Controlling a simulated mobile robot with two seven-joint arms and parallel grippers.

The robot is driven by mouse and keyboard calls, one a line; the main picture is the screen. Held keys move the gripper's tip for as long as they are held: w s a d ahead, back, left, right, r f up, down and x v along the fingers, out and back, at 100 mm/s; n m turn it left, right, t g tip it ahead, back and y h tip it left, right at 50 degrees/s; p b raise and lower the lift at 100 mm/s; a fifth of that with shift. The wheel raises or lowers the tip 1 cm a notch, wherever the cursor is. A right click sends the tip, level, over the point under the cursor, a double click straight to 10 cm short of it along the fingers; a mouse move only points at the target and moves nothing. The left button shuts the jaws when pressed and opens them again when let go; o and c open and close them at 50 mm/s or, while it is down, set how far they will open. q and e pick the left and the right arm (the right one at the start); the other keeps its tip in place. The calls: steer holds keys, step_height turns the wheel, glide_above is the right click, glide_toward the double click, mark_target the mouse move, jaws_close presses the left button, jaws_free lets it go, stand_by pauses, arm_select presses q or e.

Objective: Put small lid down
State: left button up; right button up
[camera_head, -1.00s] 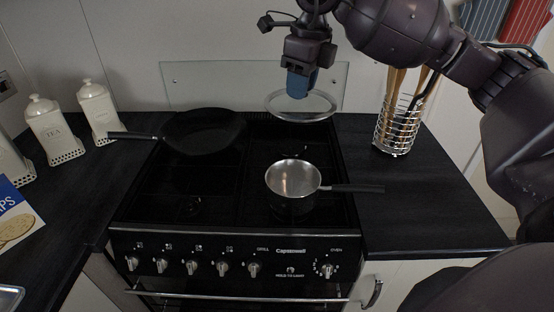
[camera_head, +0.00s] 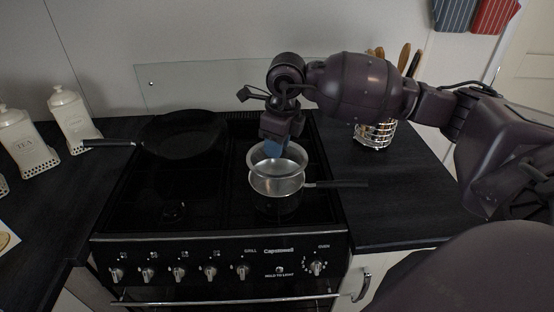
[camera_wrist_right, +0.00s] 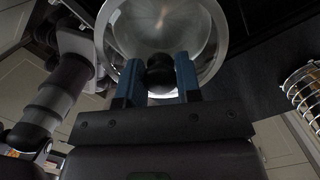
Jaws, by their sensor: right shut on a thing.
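The small lid (camera_wrist_right: 200,35) is a round clear glass lid with a pale rim and a dark knob (camera_wrist_right: 160,72). My right gripper (camera_wrist_right: 160,78) is shut on the knob, with one blue finger on each side. In the head view the right gripper (camera_head: 275,147) points down over the steel saucepan (camera_head: 277,186), and the lid (camera_head: 297,157) is over the pan's mouth. The lid's rim looks slightly above the pan's rim; I cannot tell whether they touch. The saucepan stands on the front right of the hob, its handle pointing right. My left gripper is not seen.
A black frying pan (camera_head: 185,135) is on the back left of the hob (camera_head: 215,208). A wire utensil holder (camera_head: 374,135) stands on the right counter, behind my right arm. White canisters (camera_head: 74,115) stand at the left. The right counter (camera_head: 390,205) is mostly clear.

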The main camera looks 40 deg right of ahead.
mark_target(277, 162)
steer(key=shift+f, duration=2.4)
steer(key=shift+f, duration=0.35)
steer(key=o, duration=1)
